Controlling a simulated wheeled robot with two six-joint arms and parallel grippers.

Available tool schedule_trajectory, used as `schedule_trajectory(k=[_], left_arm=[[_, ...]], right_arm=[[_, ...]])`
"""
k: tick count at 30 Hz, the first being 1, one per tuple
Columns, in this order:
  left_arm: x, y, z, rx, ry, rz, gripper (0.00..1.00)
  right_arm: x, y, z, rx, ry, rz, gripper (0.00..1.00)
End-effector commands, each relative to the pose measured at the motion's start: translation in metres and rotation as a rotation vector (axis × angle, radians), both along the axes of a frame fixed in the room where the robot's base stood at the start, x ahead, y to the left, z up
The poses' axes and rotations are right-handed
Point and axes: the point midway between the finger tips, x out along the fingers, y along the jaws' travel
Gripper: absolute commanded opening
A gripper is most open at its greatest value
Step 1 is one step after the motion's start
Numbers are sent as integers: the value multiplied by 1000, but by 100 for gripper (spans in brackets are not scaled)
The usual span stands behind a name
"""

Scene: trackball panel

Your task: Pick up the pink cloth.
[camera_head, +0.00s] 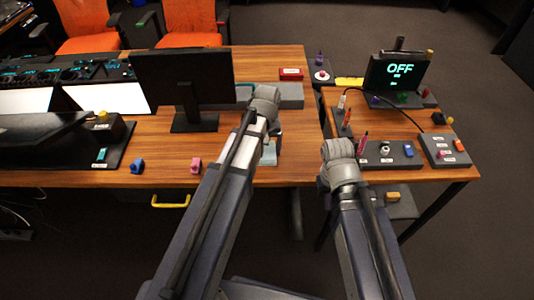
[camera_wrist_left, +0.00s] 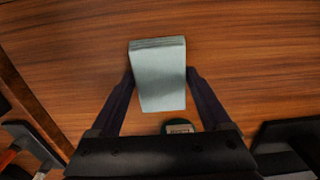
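I see no pink cloth in either view. A pale blue-grey block-like piece with thin layers along its far edge, perhaps a folded cloth, lies on the wood table in the left wrist view (camera_wrist_left: 160,80); part of it shows in the head view (camera_head: 271,158) near the table's front edge. My left gripper (camera_wrist_left: 160,72) is open, with one finger on each side of this piece. Whether the fingers touch it is unclear. My right arm ends above the right table, and its fingers are hidden in the head view.
A small pink object (camera_head: 196,166) and a blue one (camera_head: 137,166) sit at the front edge of the left table. A black monitor (camera_head: 185,88) stands behind. Control boxes (camera_head: 390,156) and a screen reading OFF (camera_head: 398,72) are on the right table.

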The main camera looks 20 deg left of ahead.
Motion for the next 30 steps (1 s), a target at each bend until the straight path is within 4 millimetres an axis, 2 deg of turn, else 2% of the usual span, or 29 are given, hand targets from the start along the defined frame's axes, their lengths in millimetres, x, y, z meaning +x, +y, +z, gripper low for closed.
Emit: schedule_trajectory(k=[2, 13, 23, 30], left_arm=[[0, 0, 0, 0, 0, 0, 70], [0, 0, 0, 0, 0, 0, 28], [0, 0, 1, 0, 0, 0, 27], [0, 1, 9, 0, 0, 0, 27]], right_arm=[[0, 0, 0, 0, 0, 0, 0], [0, 0, 0, 0, 0, 0, 0], [0, 0, 1, 0, 0, 0, 0], [0, 0, 9, 0, 0, 0, 0]])
